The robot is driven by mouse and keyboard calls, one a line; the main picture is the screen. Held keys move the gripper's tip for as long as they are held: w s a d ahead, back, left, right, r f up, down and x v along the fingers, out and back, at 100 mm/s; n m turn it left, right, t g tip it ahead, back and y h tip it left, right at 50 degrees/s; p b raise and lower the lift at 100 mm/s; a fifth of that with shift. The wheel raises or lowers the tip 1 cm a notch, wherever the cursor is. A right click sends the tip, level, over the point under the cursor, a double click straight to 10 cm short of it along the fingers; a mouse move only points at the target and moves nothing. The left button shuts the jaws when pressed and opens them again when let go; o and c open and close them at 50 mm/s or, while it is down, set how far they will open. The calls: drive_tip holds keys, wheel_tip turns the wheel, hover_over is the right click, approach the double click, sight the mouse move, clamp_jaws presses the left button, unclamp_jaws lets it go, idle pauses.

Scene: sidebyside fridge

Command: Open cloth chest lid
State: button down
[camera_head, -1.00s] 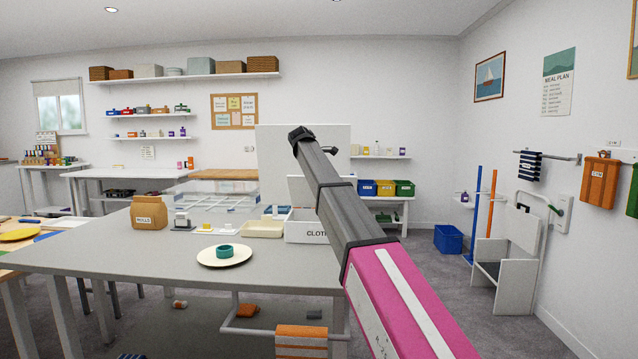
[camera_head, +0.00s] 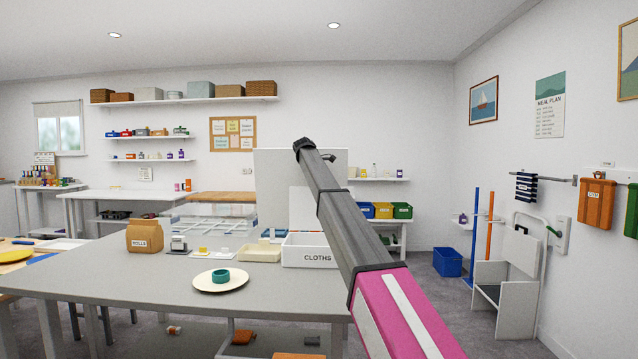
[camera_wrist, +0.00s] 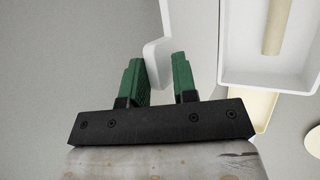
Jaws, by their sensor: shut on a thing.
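The cloth chest (camera_head: 308,258) is an open-topped white box labelled CLOTHS at the right end of the grey table. Its white lid (camera_head: 303,208) stands raised, close to upright, at the back of the box; my arm hides its right part. In the wrist view, my gripper (camera_wrist: 158,72) has its green fingers shut on a white tab (camera_wrist: 156,52) beside the lid. The chest's open inside (camera_wrist: 244,40) shows at upper right with a tan rolled cloth (camera_wrist: 277,24) in it. My gripper is hidden in the head view.
On the grey table (camera_head: 130,278) are a brown ROLLS bag (camera_head: 144,236), a plate (camera_head: 220,281) with a teal ring (camera_head: 220,274), a cream tray (camera_head: 260,253) and a clear bin (camera_head: 205,218). A larger white panel (camera_head: 275,170) stands behind the chest. The table front is mostly clear.

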drive_tip(key=shift+w+f, duration=0.25)
drive_tip(key=shift+w, duration=0.55)
drive_tip(key=shift+f, duration=0.1)
drive_tip(key=c, duration=1.1)
unclamp_jaws()
drive_tip(key=shift+d, duration=0.1)
drive_tip(key=shift+c, duration=0.2)
drive_tip(key=v, duration=1.1)
